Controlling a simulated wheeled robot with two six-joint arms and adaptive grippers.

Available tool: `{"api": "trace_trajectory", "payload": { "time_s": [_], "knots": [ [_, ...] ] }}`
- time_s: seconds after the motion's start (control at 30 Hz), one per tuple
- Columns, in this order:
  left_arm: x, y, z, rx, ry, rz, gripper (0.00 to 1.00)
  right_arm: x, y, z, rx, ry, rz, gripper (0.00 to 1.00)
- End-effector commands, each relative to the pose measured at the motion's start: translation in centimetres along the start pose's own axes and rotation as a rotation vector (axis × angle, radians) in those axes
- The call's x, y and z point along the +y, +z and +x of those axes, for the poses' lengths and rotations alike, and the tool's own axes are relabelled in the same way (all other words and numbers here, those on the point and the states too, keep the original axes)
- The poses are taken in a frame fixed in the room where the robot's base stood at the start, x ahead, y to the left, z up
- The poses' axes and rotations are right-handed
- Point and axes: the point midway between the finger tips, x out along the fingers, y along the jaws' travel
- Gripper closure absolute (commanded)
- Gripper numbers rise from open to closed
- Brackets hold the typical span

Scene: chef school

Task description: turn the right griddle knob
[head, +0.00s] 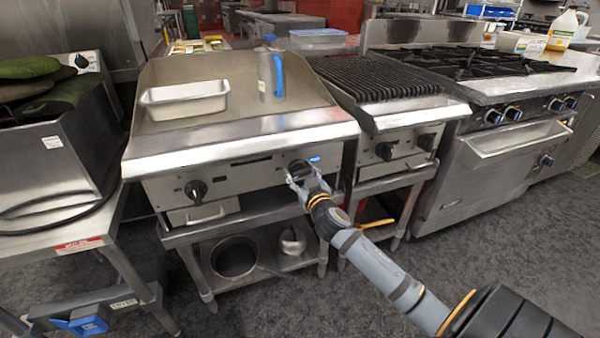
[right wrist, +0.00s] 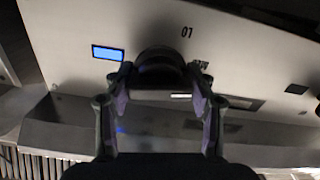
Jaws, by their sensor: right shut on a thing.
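The flat-top griddle (head: 245,143) stands in the middle of the head view. Its right knob (head: 299,168) is black and sits on the front panel beside a small lit blue display (head: 315,159). My right gripper (head: 300,178) is at this knob. In the right wrist view the right gripper (right wrist: 160,84) has its two fingers on either side of the dark round knob (right wrist: 160,60), shut on it. The blue display (right wrist: 107,53) shows next to it. The fingers hide part of the knob. The griddle's left knob (head: 196,191) is free. My left gripper is not in view.
A metal pan (head: 185,100) and a blue-handled pitcher (head: 270,73) stand on the griddle. A charbroiler (head: 375,82) with its own knobs is close on the right, then a range (head: 515,115). A steel table (head: 60,235) is at left. Dark floor is open in front.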

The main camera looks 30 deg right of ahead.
Motion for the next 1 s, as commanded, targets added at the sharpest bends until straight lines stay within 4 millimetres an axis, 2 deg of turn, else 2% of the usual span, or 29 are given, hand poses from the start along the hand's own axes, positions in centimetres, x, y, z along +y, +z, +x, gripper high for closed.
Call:
{"api": "trace_trajectory", "payload": {
  "time_s": [0.17,0.2,0.37,0.73,0.87,1.0],
  "knots": [
    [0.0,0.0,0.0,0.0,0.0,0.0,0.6,0.0,0.2,0.0,-0.005,0.0,0.0,0.75],
    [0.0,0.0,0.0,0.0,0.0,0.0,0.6,0.0,0.2,0.0,-0.005,0.0,0.0,0.43],
    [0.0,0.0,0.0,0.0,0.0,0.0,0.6,0.0,0.2,0.0,-0.003,0.0,0.0,0.21],
    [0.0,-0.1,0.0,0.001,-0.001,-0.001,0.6,0.0,0.1,-0.5,-0.003,0.0,-0.003,0.21],
    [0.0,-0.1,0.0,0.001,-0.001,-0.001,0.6,-0.1,0.2,-2.7,-0.004,-0.004,-0.007,0.21],
    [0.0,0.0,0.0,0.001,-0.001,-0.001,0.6,-0.1,0.3,-6.3,-0.006,-0.005,-0.011,0.21]
  ]
}}
